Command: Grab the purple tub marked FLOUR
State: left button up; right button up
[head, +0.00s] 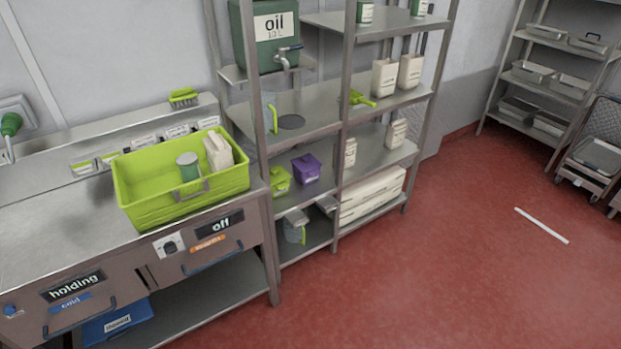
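A small purple tub (307,168) stands on a lower shelf of the steel rack, left of the rack's middle post. Any marking on it is too small to read. A lime-green tub (279,181) stands just to its left on the same shelf. Neither of my grippers shows in the head view, and nothing is seen touching the purple tub.
A lime-green crate (135,214) with a green can (188,166) and a white carton (218,153) sits on the steel counter (60,236), left of the rack. An oil container (268,35) stands higher up. The red floor (430,270) in front is clear.

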aim_at(309, 177)
jog(key=i+l+u, duration=0.1)
jog(key=u, duration=0.25)
jog(key=i+l+u, duration=0.15)
jog(key=u, duration=0.2)
jog(key=l+u, duration=0.15)
jog(key=u, duration=0.2)
jog(key=i+l+u, duration=0.1)
jog(key=l, duration=0.25)
jog(key=i+l+u, duration=0.15)
jog(key=l, duration=0.2)
jog(key=i+l+u, duration=0.1)
jog(key=l, duration=0.3)
jog(key=i+l, duration=0.1)
jog(key=l, duration=0.2)
jog(key=i+l, duration=0.1)
jog(key=l, duration=0.55)
jog(key=i+u, duration=0.05)
jog(key=i, duration=0.05)
